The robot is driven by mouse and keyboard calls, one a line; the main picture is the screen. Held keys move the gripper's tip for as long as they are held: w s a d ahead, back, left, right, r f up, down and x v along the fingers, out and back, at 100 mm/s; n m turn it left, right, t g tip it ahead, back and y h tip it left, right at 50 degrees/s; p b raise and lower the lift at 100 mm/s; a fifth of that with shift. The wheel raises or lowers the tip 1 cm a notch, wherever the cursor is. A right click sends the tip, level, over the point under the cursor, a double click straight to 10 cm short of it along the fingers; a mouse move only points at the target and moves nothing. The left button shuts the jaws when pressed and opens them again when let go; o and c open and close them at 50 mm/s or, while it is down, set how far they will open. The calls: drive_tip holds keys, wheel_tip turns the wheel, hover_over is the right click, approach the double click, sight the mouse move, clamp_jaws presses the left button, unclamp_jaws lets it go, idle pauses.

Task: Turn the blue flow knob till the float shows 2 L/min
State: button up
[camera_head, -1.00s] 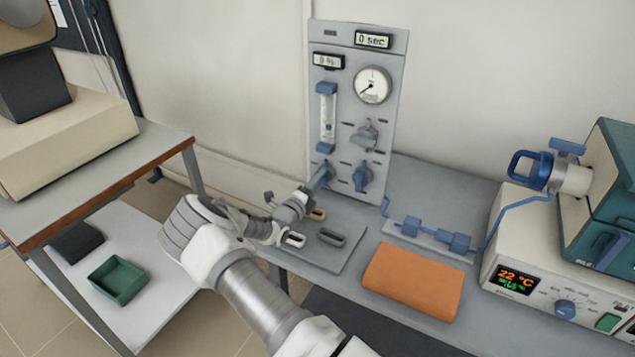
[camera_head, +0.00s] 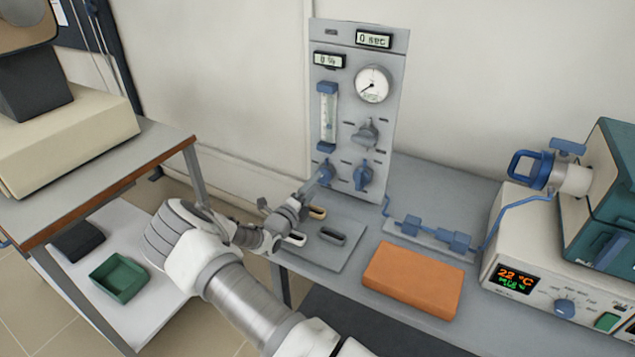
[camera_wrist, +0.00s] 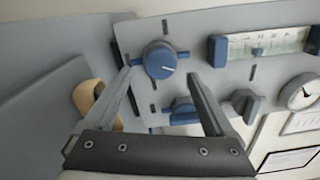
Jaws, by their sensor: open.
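The blue flow knob (camera_head: 326,171) sits on the grey upright panel below the clear flow tube (camera_head: 328,117). In the head view my gripper (camera_head: 316,182) partly covers the knob. The flow tube also shows in the wrist view (camera_wrist: 265,43), but the float's reading is too small to tell.
A second blue knob (camera_head: 363,174), a grey knob (camera_head: 365,133) and a dial gauge (camera_head: 373,84) are nearby on the panel. A flat grey plate (camera_head: 345,255) with slots lies below, beside an orange block (camera_head: 413,280). A furnace (camera_head: 560,290) stands at right.

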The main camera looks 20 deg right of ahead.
drive_tip(key=p+v, duration=0.1)
drive_tip(key=v, duration=1.2)
drive_tip(key=shift+s+a, duration=0.2)
drive_tip(key=shift+s, duration=0.05)
drive_tip(key=shift+a+f+b, duration=0.1)
drive_tip(key=shift+b, duration=0.2)
idle(0.8)
